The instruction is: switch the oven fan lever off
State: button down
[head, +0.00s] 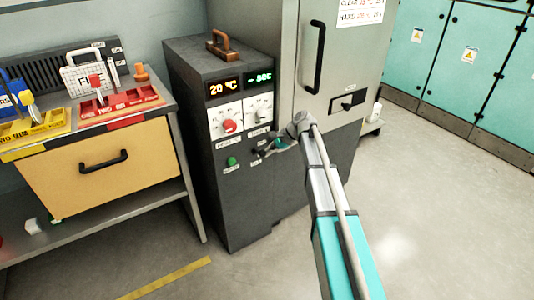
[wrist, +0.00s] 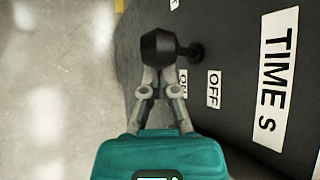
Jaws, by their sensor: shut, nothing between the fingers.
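The fan lever (wrist: 160,47) has a black faceted knob on a short stem standing out from the dark oven panel (wrist: 240,50). An ON label (wrist: 183,82) and an OFF label (wrist: 213,90) are beside it. My gripper (wrist: 157,84) is shut and empty, its fingertips right at the knob's near side; I cannot tell whether they touch. In the head view my gripper (head: 266,149) is at the lower front of the dark oven cabinet (head: 225,205) and partly hides the lever. I cannot tell which position the lever is in.
Above the lever are a red dial (head: 229,126), a second dial and lit displays (head: 223,86). A green button (head: 232,161) is to its left. A grey cabinet with a long black handle (head: 313,58) stands right of it. A workbench drawer (head: 105,165) is at left.

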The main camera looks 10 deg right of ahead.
jog(key=shift+r+p, duration=0.3)
jog(key=shift+r, duration=0.05)
jog(key=shift+a, duration=0.1)
jog(key=shift+f, duration=0.1)
jog(key=shift+w+d+f+b, duration=0.85)
jog(key=shift+w+f+b, duration=0.1)
jog(key=shift+f+b, duration=0.75)
jog(key=p+v, duration=0.7)
jog(key=v, duration=0.3)
jog(key=shift+w+a+r, duration=0.3)
jog(key=shift+w+r, duration=0.15)
jog(key=shift+w, duration=0.25)
